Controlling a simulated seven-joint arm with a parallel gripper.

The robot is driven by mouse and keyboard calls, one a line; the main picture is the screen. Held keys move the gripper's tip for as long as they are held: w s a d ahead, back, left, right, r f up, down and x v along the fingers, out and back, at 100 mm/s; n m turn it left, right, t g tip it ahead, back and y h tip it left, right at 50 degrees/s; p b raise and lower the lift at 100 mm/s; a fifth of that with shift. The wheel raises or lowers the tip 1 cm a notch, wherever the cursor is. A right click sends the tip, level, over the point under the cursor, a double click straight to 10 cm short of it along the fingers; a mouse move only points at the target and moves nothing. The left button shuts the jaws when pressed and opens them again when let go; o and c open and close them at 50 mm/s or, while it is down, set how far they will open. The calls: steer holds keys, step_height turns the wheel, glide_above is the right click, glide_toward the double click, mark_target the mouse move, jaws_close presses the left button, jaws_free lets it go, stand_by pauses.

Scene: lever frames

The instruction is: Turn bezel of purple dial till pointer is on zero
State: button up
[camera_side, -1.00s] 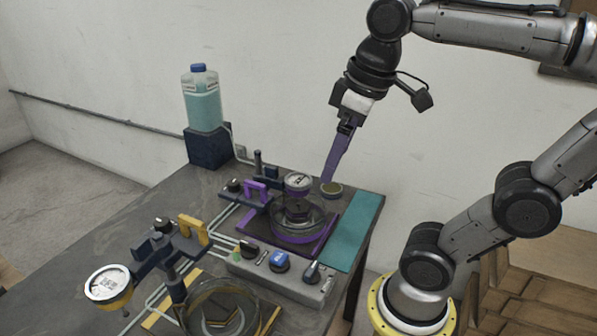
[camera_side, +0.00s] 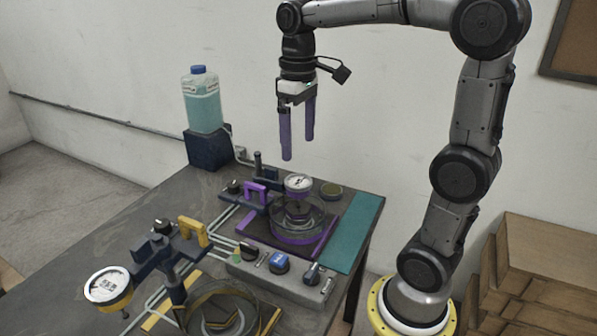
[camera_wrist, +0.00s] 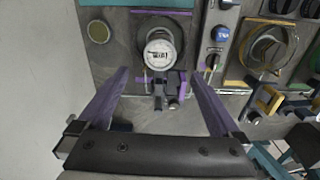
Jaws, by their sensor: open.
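The purple dial (camera_side: 298,183) has a white face and stands on the purple-trimmed lever frame, above a clear round dish (camera_side: 300,228). In the wrist view the dial (camera_wrist: 160,54) lies ahead of and between my fingertips, and its pointer is too small to read. My gripper (camera_side: 298,150) is open and empty, with two long purple fingers pointing down. It hangs above the dial, apart from it. In the wrist view the fingers (camera_wrist: 160,75) are spread wide. A purple handle (camera_side: 256,190) stands left of the dial.
A yellow-trimmed frame with a second white dial (camera_side: 107,285) stands at the front left. A control box (camera_side: 280,268) with knobs lies between the frames. A bottle (camera_side: 203,100) stands at the back left. A teal strip (camera_side: 352,232) lies clear on the right.

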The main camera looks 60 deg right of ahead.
mark_target(298, 180)
step_height(298, 180, down, 8)
steer(key=shift+f, duration=0.15)
stand_by(0.3)
